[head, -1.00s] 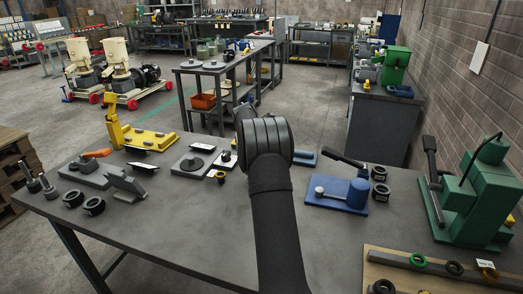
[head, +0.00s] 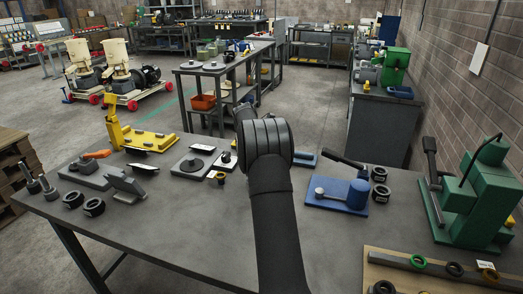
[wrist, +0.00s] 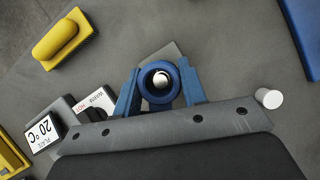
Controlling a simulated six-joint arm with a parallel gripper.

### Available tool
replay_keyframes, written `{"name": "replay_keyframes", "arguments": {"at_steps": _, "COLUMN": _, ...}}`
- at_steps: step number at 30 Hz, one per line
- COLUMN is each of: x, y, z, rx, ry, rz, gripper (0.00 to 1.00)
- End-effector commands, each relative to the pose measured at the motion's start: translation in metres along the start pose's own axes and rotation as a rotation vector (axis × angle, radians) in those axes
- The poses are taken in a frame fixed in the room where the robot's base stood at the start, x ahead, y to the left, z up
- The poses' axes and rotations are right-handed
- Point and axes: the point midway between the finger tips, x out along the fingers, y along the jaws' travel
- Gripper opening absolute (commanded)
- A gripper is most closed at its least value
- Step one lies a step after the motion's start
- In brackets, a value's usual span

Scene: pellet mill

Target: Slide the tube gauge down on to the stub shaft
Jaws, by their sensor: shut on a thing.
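In the wrist view my gripper (wrist: 160,92) has its two blue fingers shut on the tube gauge (wrist: 148,88), a dark blue ring seen from above along its bore. Through the bore shows a bright round metal end, the stub shaft (wrist: 162,80), set slightly off the bore's centre. I cannot tell whether the tube is around the shaft or still above it. A grey plate corner (wrist: 172,50) shows just behind the tube. In the head view my arm hides the gripper, the tube and the shaft.
The head view shows a blue fixture (head: 312,197) and a yellow stand (head: 150,140). The bench front (head: 190,225) is clear.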

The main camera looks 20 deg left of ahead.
Motion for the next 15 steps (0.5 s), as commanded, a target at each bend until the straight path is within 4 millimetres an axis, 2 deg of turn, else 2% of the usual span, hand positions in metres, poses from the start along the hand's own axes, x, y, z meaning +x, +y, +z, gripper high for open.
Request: {"name": "replay_keyframes", "arguments": {"at_steps": 15, "x": 0.015, "y": 0.0, "z": -0.007, "rx": 0.001, "ry": -0.001, "rz": 0.001, "gripper": 0.0}}
